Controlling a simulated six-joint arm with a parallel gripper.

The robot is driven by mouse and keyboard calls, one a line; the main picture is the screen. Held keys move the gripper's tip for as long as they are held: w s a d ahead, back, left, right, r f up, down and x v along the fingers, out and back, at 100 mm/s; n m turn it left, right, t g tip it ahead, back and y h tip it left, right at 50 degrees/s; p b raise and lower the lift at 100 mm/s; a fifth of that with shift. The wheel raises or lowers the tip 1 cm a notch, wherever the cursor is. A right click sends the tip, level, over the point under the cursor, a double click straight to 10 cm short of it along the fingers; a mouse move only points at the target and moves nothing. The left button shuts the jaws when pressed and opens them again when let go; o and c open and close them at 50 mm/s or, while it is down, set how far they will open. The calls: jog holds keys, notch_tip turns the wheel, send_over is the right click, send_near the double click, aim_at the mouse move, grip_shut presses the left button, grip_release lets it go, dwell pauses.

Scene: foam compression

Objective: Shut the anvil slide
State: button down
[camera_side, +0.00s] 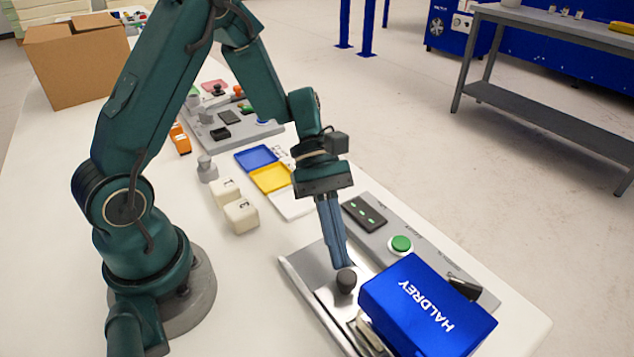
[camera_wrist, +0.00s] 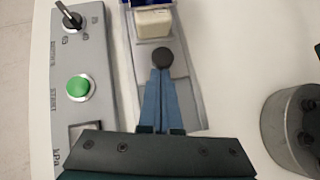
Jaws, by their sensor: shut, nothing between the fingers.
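The anvil slide (camera_side: 312,268) is a grey metal plate on a track running out from the blue HALDREY press (camera_side: 430,305); it also shows in the wrist view (camera_wrist: 187,98). A round black knob (camera_side: 346,281) stands on it, seen also in the wrist view (camera_wrist: 162,57). A cream foam block (camera_wrist: 153,23) sits beyond the knob, at the edge of the blue press housing. My gripper (camera_side: 340,264) is shut and empty, pointing down. Its blue fingertips (camera_wrist: 160,73) are right beside the knob on the side away from the press; I cannot tell whether they touch it.
A control panel with a green START button (camera_side: 400,244) and a dark display (camera_side: 365,213) runs alongside the slide. Two cream foam cubes (camera_side: 241,215), blue and yellow trays (camera_side: 270,178) and a grey weight (camera_side: 207,169) stand farther back. A cardboard box (camera_side: 77,62) is at the far left.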

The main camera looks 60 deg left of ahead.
jog(key=shift+s+d, duration=0.15)
jog(key=shift+d, duration=1.25)
